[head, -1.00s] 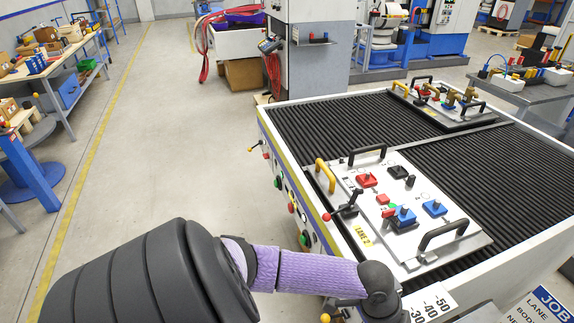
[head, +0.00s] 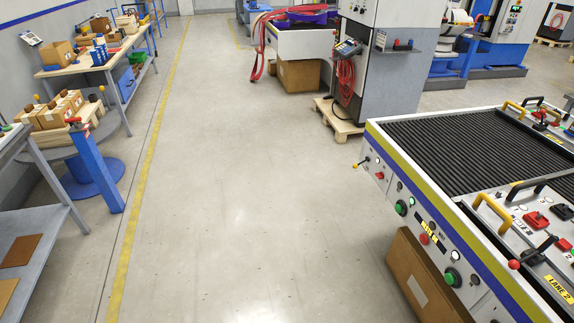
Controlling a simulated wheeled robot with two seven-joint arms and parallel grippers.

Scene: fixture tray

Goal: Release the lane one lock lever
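A small lever with a yellow knob (head: 356,166) sticks out from the far end of the conveyor table's side panel. I cannot read a lane number beside it. Another lever with a red ball knob (head: 514,264) stands at the near edge of the fixture plate marked LANE 2 (head: 559,289), at the right edge of the view. A small yellow label (head: 428,232) on the side panel is too small to read. Neither of my grippers is in view.
The conveyor table (head: 450,190) fills the right side, its side panel carrying green and red buttons. A cardboard box (head: 425,280) stands below it. A blue post (head: 97,165) and workbenches line the left. The floor between is clear.

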